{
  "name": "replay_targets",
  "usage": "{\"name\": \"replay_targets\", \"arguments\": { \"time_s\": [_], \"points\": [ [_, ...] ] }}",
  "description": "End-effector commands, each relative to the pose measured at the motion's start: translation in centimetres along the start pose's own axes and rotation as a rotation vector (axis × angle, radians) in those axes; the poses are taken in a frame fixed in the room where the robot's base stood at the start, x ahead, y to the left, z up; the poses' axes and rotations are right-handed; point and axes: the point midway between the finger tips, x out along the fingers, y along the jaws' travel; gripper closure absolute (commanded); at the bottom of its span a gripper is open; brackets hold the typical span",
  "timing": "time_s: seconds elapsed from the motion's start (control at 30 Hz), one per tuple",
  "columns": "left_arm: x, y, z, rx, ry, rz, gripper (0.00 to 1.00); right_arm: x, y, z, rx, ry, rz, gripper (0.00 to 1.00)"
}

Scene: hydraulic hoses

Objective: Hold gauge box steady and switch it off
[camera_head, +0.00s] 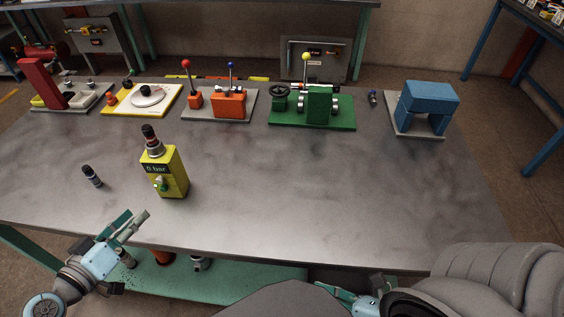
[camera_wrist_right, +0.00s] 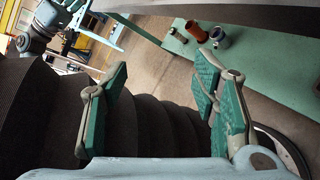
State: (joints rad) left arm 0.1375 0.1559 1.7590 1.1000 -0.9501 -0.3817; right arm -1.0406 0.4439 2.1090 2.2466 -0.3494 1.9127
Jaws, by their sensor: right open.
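The yellow gauge box (camera_head: 172,177) stands upright on the grey table, left of the middle. Its dark display reads "0 bar", and a small green knob (camera_head: 160,184) sits on the front below it. A black and metal fitting (camera_head: 152,140) rises from its top. My left gripper (camera_head: 131,222) is at the table's front edge, below and left of the box, apart from it. Its fingers look parted and empty. My right gripper (camera_wrist_right: 165,95) is open and empty in the right wrist view. In the head view only part of it shows at the bottom edge.
A small dark fitting (camera_head: 92,176) is on the table left of the box. Along the back stand a red-lever station (camera_head: 228,104), a green fixture (camera_head: 320,105) and a blue block (camera_head: 428,97). The table's middle and right are clear. A green lower shelf (camera_wrist_right: 270,75) holds several fittings.

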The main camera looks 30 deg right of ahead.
Motion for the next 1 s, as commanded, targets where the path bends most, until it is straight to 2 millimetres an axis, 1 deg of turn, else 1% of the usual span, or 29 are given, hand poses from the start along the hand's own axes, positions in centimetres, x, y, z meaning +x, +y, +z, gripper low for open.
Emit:
{"name": "replay_targets", "arguments": {
  "time_s": [0.03, 0.07, 0.1, 0.17, 0.2, 0.27, 0.3, 0.37, 0.4, 0.5, 0.53, 0.6, 0.63, 0.77, 0.87, 1.0],
  "points": [
    [0.0, 0.0, 0.0, 0.0, 0.0, 0.0, 0.67, 1.0, 2.8, 1.7, 0.077, -0.033, 0.102, 0.46],
    [0.0, 0.0, 0.0, 0.0, 0.0, 0.0, 0.67, 1.4, 4.6, 2.8, 0.131, -0.048, 0.171, 0.46],
    [0.0, 0.0, 0.0, 0.0, 0.0, 0.0, 0.67, 2.6, 6.2, 4.3, 0.123, -0.074, 0.241, 0.46],
    [0.0, 0.0, 0.0, 0.0, 0.0, 0.0, 0.67, 6.1, 6.9, 6.5, -0.067, -0.119, 0.28, 0.46],
    [0.0, 0.0, 0.0, 0.0, 0.0, 0.0, 0.67, 8.3, 7.6, 8.0, -0.183, -0.145, 0.299, 0.46],
    [0.0, 0.0, 0.0, 0.0, 0.0, 0.0, 0.67, 11.7, 8.8, 10.6, -0.349, -0.184, 0.311, 0.46],
    [0.0, 0.0, 0.0, 0.0, 0.0, 0.0, 0.67, 13.8, 9.7, 12.4, -0.452, -0.209, 0.31, 0.46],
    [0.0, 0.0, 0.0, 0.0, 0.0, 0.0, 0.67, 16.7, 11.1, 15.3, -0.589, -0.243, 0.294, 0.46],
    [0.0, 0.0, 0.0, 0.0, 0.0, 0.0, 0.67, 18.4, 12.0, 17.1, -0.666, -0.263, 0.279, 0.46],
    [0.0, 0.0, 0.0, 0.0, 0.0, 0.0, 0.67, 21.2, 14.1, 21.0, -0.804, -0.302, 0.235, 0.46],
    [0.0, 0.0, 0.0, 0.0, 0.0, 0.0, 0.67, 21.8, 14.6, 21.9, -0.833, -0.309, 0.222, 0.46],
    [0.0, 0.0, 0.0, 0.0, 0.0, 0.0, 0.67, 22.6, 15.4, 23.3, -0.877, -0.323, 0.2, 0.46],
    [0.0, 0.0, 0.0, 0.0, 0.0, 0.0, 0.67, 22.9, 15.6, 23.7, -0.889, -0.326, 0.193, 0.46],
    [0.0, 0.0, 0.0, 0.0, 0.0, -0.001, 0.67, 24.1, 16.1, 24.5, -0.904, -0.331, 0.183, 0.46],
    [0.0, 0.0, 0.0, 0.0, 0.0, 0.0, 0.67, 25.9, 16.8, 24.8, -0.903, -0.331, 0.185, 0.46],
    [0.0, 0.0, 0.0, 0.0, 0.0, 0.0, 0.67, 29.6, 17.9, 25.6, -0.902, -0.331, 0.184, 0.46]
  ]
}}
